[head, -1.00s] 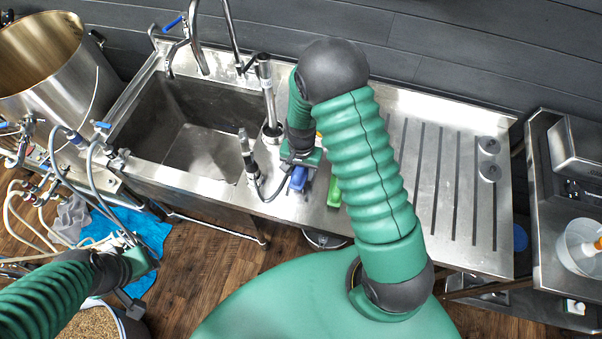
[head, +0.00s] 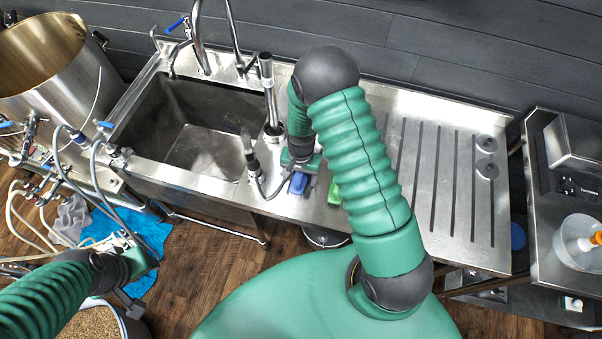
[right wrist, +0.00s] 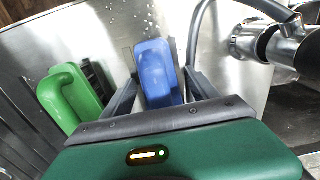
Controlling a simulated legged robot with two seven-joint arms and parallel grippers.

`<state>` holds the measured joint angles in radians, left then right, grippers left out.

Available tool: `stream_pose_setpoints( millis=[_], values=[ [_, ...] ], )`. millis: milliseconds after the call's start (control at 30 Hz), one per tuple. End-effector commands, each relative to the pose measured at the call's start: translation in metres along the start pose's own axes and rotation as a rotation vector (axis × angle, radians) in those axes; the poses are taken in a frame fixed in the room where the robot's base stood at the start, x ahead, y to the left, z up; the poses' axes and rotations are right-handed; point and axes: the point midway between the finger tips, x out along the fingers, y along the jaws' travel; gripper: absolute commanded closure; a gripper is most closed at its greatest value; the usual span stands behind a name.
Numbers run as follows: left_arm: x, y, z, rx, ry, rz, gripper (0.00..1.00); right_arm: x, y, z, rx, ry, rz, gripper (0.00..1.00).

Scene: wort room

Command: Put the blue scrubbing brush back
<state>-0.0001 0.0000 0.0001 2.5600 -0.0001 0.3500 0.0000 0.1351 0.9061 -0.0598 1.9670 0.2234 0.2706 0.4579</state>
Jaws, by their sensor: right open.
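The blue scrubbing brush (head: 298,184) lies on the steel counter just right of the sink. In the right wrist view the blue brush (right wrist: 157,74) is between the two dark fingers of my right gripper (right wrist: 163,92), which is open, with a gap visible beside it. In the head view my right gripper (head: 300,162) is just behind the brush and partly hides it. My left gripper (head: 135,275) is at the lower left, away from the counter; its fingers are too unclear to judge.
A green brush (head: 334,192) lies just right of the blue one, also seen in the wrist view (right wrist: 70,97). The sink basin (head: 190,125), an upright steel tube (head: 268,90) and a hose (head: 262,185) are close by on the left. The ribbed drainboard (head: 455,190) is mostly clear.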

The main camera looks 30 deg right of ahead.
Motion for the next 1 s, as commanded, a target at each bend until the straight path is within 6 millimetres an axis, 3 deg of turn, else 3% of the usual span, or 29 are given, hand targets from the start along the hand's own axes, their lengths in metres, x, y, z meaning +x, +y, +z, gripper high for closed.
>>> stream_pose_setpoints(
  millis=[167, 500, 667, 767, 900, 1000],
  values=[
    [0.003, 0.000, 0.001, 0.000, 0.000, 0.000, 0.64, -0.022, -0.001, -0.003, -0.001, 0.004, -0.004, 0.31],
    [0.011, 0.000, 0.003, 0.000, 0.000, 0.000, 0.64, -0.105, 0.000, -0.002, -0.001, 0.003, -0.003, 0.31],
    [0.011, 0.000, 0.003, 0.000, 0.000, 0.000, 0.64, -0.125, -0.001, 0.003, -0.029, 0.006, -0.008, 0.31],
    [0.011, 0.000, 0.003, 0.000, 0.000, 0.000, 0.64, -0.149, -0.002, 0.028, -0.204, 0.043, -0.040, 0.31],
    [0.011, 0.000, 0.003, 0.000, 0.000, 0.000, 0.64, -0.180, 0.007, 0.080, -0.587, 0.142, -0.079, 0.31],
    [0.011, 0.000, 0.003, 0.000, 0.000, 0.000, 0.64, -0.190, 0.015, 0.104, -0.777, 0.199, -0.087, 0.31]
  ],
)
